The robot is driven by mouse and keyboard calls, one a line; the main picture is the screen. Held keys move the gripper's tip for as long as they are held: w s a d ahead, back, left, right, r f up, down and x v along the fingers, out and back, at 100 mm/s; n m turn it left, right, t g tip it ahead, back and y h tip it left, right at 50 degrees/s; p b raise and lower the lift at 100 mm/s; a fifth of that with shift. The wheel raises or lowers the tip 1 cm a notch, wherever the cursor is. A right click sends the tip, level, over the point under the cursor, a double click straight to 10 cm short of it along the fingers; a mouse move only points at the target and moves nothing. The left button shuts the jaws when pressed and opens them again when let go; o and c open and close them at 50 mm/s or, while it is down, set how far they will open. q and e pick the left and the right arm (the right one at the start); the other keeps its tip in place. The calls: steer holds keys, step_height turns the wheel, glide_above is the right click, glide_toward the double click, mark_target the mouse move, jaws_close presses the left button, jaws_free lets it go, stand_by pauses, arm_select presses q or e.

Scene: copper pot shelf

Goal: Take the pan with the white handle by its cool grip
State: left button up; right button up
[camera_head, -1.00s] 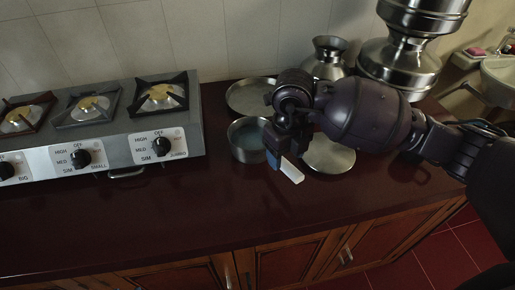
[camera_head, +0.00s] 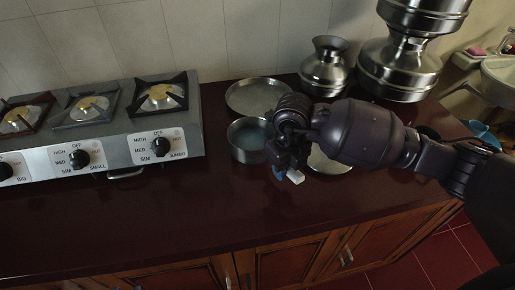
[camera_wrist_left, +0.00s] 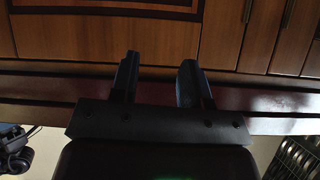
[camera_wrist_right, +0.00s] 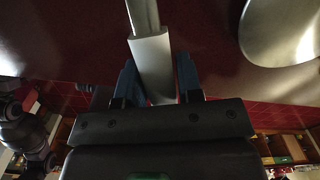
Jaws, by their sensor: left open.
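The steel pan (camera_head: 243,148) with bluish contents stands on the dark red counter, right of the stove. A white handle end (camera_head: 296,177) shows just past my right gripper (camera_head: 284,168), which hides the stretch between it and the pan. In the right wrist view, the white grip (camera_wrist_right: 150,62) on its metal shaft (camera_wrist_right: 140,16) lies between the open fingers of the right gripper (camera_wrist_right: 157,80). The fingers stand at its two sides. My left gripper (camera_wrist_left: 160,72) is open and empty in front of the wooden cabinets and is out of the head view.
The stove (camera_head: 112,160) stands at the left. A flat steel plate (camera_head: 256,96) lies behind the pan, and another lid (camera_head: 330,162) is partly under my right arm. Steel pots (camera_head: 326,70) stand at the back right. The front counter is clear.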

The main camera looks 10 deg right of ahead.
jaws_close()
steer(key=shift+w, duration=0.1)
stand_by(1.0)
